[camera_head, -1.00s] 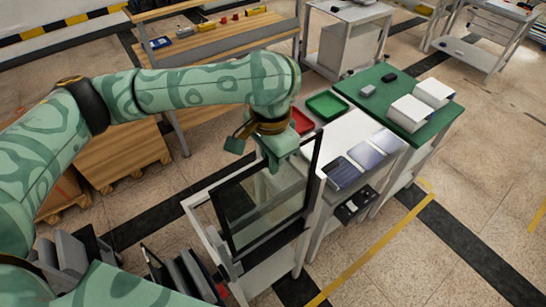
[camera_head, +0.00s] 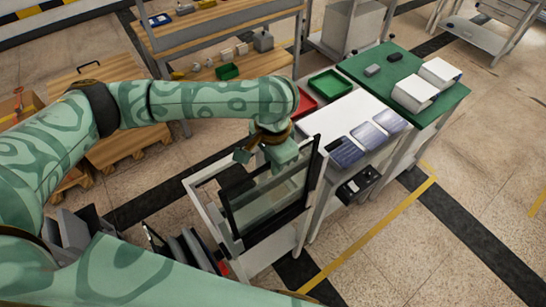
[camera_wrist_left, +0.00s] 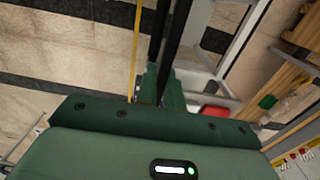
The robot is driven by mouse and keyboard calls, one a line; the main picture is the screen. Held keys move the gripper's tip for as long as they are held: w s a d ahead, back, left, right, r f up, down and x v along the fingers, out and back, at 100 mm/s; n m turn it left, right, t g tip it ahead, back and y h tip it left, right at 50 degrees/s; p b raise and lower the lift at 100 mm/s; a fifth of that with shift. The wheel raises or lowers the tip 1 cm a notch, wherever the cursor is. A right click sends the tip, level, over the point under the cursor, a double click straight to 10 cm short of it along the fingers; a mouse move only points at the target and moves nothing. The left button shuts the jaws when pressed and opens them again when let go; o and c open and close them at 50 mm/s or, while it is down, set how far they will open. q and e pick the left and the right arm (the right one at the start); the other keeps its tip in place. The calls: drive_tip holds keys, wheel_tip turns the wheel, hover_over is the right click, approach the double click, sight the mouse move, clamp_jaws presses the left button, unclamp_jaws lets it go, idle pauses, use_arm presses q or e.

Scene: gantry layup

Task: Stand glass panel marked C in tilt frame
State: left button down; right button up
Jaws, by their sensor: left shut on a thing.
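A glass panel with a black border (camera_head: 262,203) stands near upright within the pale grey tilt frame (camera_head: 203,213). My left gripper (camera_head: 279,158) is shut on the panel's upper edge. In the left wrist view the panel shows nearly edge-on as dark strips (camera_wrist_left: 175,38), running out from between the jaws of my left gripper (camera_wrist_left: 160,88). The panel's lower edge is close to the frame's lower part, but I cannot tell whether it rests there. No letter on the panel is readable. My right gripper is out of view.
A white table (camera_head: 325,118) with several dark and bluish panes stands right of the frame, beside a green-topped table (camera_head: 440,108) with white blocks. Red (camera_head: 303,104) and green (camera_head: 331,82) trays sit behind. Dark panels (camera_head: 185,252) stand in a rack at lower left.

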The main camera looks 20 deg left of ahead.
use_arm(q)
drive_tip(key=shift+f, duration=0.55)
idle(0.5)
drive_tip(key=c, duration=1.5)
unclamp_jaws()
drive_tip(key=shift+o, duration=0.2)
wheel_tip(320, 180, up, 16)
drive_tip(key=p, duration=0.2)
drive_tip(key=shift+r+p, duration=0.2)
drive_tip(key=shift+p, duration=0.2)
drive_tip(key=shift+s+f, duration=0.1)
